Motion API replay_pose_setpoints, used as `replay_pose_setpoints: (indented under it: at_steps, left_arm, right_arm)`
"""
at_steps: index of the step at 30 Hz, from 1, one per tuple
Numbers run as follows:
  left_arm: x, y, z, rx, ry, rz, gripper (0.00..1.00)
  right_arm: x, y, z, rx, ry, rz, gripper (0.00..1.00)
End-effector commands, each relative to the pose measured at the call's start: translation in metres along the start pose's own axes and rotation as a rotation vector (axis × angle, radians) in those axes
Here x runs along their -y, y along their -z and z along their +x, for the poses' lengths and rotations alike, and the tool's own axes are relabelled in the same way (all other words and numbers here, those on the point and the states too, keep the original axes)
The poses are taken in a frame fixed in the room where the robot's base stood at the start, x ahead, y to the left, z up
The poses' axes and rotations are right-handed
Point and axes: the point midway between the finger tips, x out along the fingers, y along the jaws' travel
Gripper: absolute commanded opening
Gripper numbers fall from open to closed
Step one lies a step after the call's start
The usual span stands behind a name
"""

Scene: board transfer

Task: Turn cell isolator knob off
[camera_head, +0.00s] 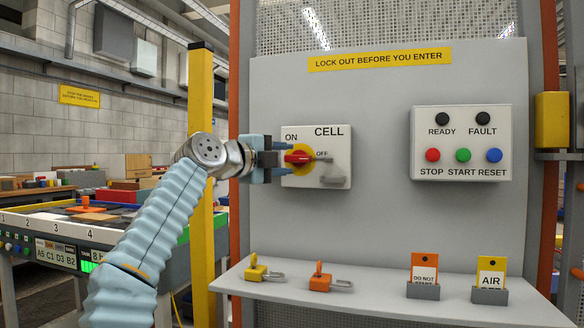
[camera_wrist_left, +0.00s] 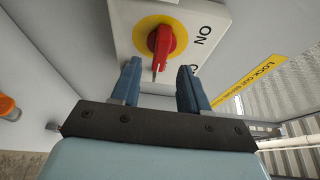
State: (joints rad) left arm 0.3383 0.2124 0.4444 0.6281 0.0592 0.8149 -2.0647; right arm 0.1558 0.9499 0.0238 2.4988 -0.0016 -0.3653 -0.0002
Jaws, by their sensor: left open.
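The cell isolator (camera_head: 334,172) is a pale box on the grey panel, marked CELL, ON and OFF. In the left wrist view the red knob (camera_wrist_left: 161,45) is ahead of the fingertips. My left gripper (camera_head: 275,159) is open at the left edge of the box, its blue fingers above and below the knob's level. My right gripper is not in view.
A button box (camera_head: 462,143) is on the panel's right. The shelf below holds a yellow padlock (camera_head: 256,272), an orange padlock (camera_head: 320,282), a DO NOT START tag (camera_head: 424,267) and an AIR tag (camera_head: 491,272). A yellow post (camera_head: 200,100) stands behind my left arm.

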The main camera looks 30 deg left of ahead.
Motion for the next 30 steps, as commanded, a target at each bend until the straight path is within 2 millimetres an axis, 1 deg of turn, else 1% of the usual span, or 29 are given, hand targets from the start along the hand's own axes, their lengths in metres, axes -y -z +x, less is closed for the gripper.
replay_pose_setpoints:
  at_steps: [1, 6, 9, 12, 17, 30]
  left_arm:
    - [-0.006, -0.001, -0.015, 0.005, 0.002, 0.003, 0.45]
    - [-0.005, 0.0, -0.056, 0.004, 0.001, 0.003, 0.45]
    - [-0.004, 0.0, -0.075, 0.003, 0.001, 0.003, 0.45]
    - [-0.003, 0.0, -0.088, 0.001, 0.0, 0.001, 0.45]
    - [-0.001, 0.0, -0.098, 0.0, -0.001, 0.001, 0.45]
    - [-0.001, 0.0, -0.098, -0.001, -0.001, 0.001, 0.45]
  right_arm:
    - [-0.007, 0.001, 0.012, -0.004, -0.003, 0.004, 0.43]
    - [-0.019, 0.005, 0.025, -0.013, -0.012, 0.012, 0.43]
    - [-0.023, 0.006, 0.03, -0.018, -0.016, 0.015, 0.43]
    - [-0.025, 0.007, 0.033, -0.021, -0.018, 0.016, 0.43]
    - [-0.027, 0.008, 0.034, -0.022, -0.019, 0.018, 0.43]
    - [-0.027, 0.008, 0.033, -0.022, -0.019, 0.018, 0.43]
